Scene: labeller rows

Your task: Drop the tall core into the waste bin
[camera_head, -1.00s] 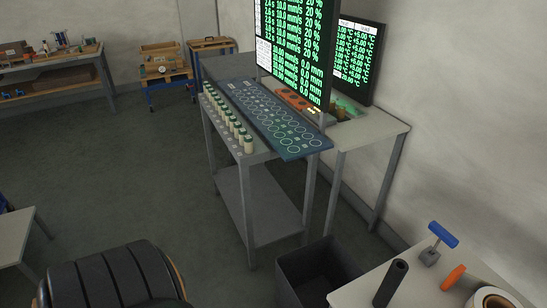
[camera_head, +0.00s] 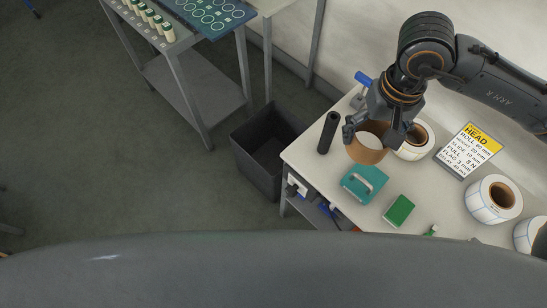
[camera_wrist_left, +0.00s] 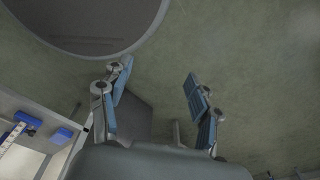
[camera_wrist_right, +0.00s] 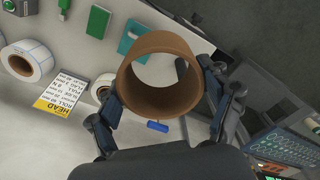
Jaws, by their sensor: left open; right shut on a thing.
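A brown cardboard core (camera_head: 367,156), an open ring-shaped tube, is in my right gripper (camera_head: 374,137). The gripper is shut on its wall and holds it over the table, left of a white label roll. The right wrist view shows the core (camera_wrist_right: 160,100) from its open end, between the fingers. The dark waste bin (camera_head: 249,166) stands on the floor left of the table, below and left of the core; its visible inside looks empty. A slim black tube (camera_head: 328,132) stands upright on the table's left corner. My left gripper (camera_wrist_left: 160,100) is open and empty above the floor.
The white table (camera_head: 310,160) holds a teal handled block (camera_head: 363,183), a green box (camera_head: 399,211), label rolls (camera_head: 494,197) and a HEAD sign (camera_head: 468,151). A grey stand (camera_head: 180,65) with small bottles is beyond the bin. Open floor lies left.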

